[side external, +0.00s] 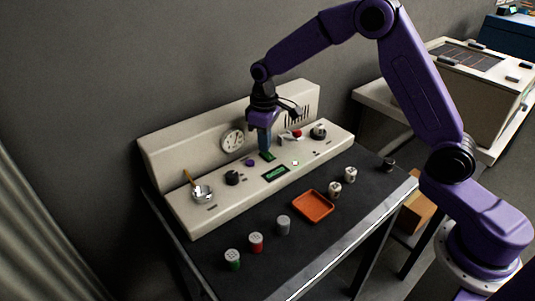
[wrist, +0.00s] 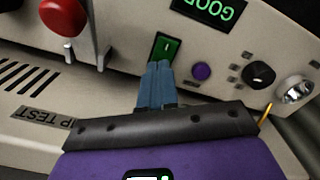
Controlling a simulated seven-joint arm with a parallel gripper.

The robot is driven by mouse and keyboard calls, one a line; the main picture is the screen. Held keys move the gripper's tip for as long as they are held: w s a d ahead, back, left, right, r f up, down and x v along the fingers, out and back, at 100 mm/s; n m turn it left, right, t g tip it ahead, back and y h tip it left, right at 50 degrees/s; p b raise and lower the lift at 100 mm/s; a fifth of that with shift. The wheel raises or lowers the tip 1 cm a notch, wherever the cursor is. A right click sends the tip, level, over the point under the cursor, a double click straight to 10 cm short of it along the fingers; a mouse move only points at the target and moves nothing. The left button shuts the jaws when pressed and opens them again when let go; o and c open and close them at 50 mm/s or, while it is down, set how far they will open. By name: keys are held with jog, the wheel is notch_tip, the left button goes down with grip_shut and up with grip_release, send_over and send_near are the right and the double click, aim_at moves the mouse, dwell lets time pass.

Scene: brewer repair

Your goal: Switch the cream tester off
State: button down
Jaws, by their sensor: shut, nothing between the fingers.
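The cream tester (side external: 228,207) is a long console with a raised back panel, at the rear of the dark bench. Its green rocker switch (wrist: 166,48) shows a light mark in the wrist view; in the side view it is partly hidden under my fingers. A lit green display (wrist: 210,9) reads GOOD, upside down in the wrist view. My gripper (wrist: 158,68) is shut and empty, pointing down at the switch. Its blue-grey fingertips are at the switch's near edge in the wrist view; I cannot tell if they touch it.
A purple button (wrist: 202,71), a black knob (wrist: 258,74) and a metal cup (side external: 202,193) are on the tester's deck. A red knob (wrist: 63,15) stands on the switch's other side. An orange tray (side external: 313,206) and several small canisters are on the bench in front.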

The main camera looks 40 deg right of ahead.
aim_at(265, 154)
jog(key=shift+f, duration=0.45)
dwell(0.3)
jog(key=shift+r, duration=3.55)
jog(key=shift+s, duration=0.1)
jog(key=s+r+n, duration=0.3)
jog(key=s+n, duration=0.2)
jog(key=s, duration=2.1)
jog(key=s+d+f+n, duration=0.1)
jog(key=s+d, duration=0.4)
jog(key=s, duration=0.5)
jog(key=shift+n, duration=0.3)
jog(key=shift+d+f, duration=0.1)
